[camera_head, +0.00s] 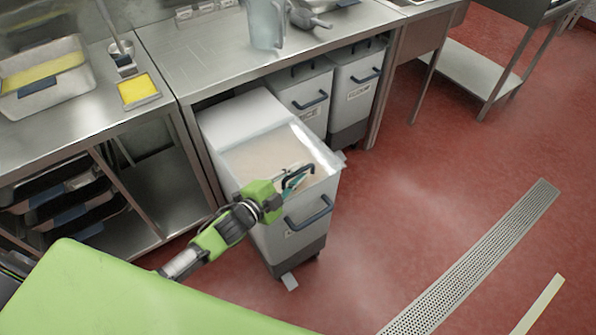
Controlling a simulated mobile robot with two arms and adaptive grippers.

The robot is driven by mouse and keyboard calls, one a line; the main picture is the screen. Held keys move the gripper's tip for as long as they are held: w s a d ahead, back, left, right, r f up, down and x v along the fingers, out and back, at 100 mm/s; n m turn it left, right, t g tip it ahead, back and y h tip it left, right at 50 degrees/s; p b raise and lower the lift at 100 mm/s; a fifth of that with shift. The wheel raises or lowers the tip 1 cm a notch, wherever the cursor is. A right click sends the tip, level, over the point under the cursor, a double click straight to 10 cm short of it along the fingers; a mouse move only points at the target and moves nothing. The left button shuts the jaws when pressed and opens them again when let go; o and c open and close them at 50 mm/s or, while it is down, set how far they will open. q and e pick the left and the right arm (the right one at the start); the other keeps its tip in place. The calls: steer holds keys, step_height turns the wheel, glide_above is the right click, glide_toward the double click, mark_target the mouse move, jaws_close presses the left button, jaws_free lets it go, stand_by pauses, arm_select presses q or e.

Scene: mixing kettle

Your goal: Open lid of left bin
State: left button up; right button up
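The left bin (270,240) is a white bin standing partly pulled out from under the steel counter. Its rear top (245,115) is solid white. Its front top looks like a clear lid (318,152), with pale beige contents showing below it. A dark handle (300,171) shows near the front of the lid. My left gripper (287,187) is at this handle, over the front left edge of the bin. Its fingers are small and overlap the handle, so I cannot tell whether they are closed on it. My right gripper is out of view.
Two more white bins (305,99) (353,93) stand under the counter (215,52), right of the left bin. A pitcher (265,24) stands on the counter. An open shelf unit (160,190) is at the left. Red floor (420,190) is clear at the right, with a drain grate (480,258).

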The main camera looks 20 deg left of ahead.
mark_target(264, 141)
arm_select(q)
steer(key=shift+w+d+f, duration=0.1)
steer(key=shift+w+d, duration=0.05)
steer(key=shift+w, duration=0.25)
steer(key=shift+c, duration=0.3)
jaws_close()
